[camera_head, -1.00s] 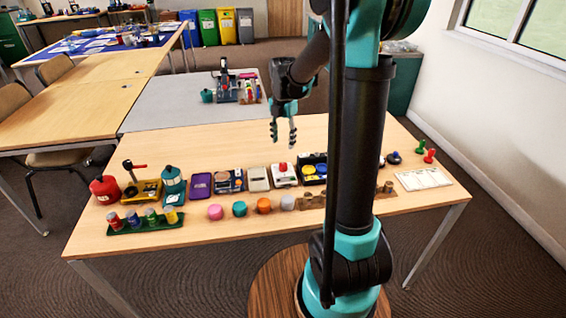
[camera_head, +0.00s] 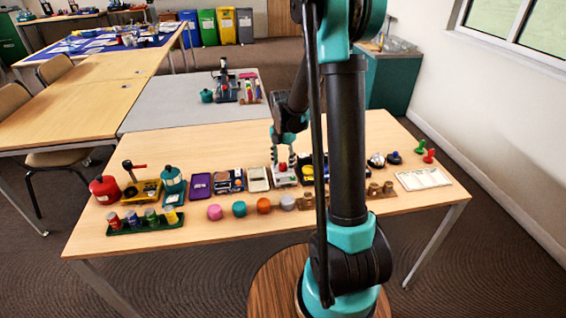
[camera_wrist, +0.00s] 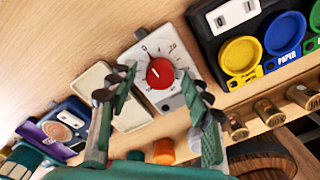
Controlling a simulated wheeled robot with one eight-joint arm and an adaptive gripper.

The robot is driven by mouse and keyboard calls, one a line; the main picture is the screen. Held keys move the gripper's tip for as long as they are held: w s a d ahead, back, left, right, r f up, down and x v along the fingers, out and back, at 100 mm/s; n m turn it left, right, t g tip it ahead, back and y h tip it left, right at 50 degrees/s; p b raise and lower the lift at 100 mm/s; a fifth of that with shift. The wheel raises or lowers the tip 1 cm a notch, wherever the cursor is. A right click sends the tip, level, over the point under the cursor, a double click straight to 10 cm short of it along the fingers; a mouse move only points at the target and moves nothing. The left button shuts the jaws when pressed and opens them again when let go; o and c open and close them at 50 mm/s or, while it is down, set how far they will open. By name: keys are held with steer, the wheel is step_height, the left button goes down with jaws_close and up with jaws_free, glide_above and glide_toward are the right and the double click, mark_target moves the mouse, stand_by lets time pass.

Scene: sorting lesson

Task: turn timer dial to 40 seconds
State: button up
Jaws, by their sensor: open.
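The timer is a white box (camera_head: 285,181) with a red dial, standing in the row of devices on the table. In the wrist view the red dial (camera_wrist: 160,73) sits on the white face (camera_wrist: 166,100), ringed by printed numbers. A small pale mark shows on the dial, but I cannot tell which number it points to. My gripper (camera_head: 283,160) is over the timer, pointing down. In the wrist view its open fingers (camera_wrist: 158,90) lie on either side of the dial, with nothing between them but the dial beyond. I cannot tell whether they touch it.
A cream box (camera_wrist: 101,82) stands close on the timer's left. A black holder (camera_wrist: 213,43) with yellow and blue round lids is close on its right. An orange knob (camera_head: 264,205) and a pale knob (camera_head: 287,202) stand in front. The table behind the row is clear.

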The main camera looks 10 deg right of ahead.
jaws_close()
steer(key=shift+m, duration=0.3)
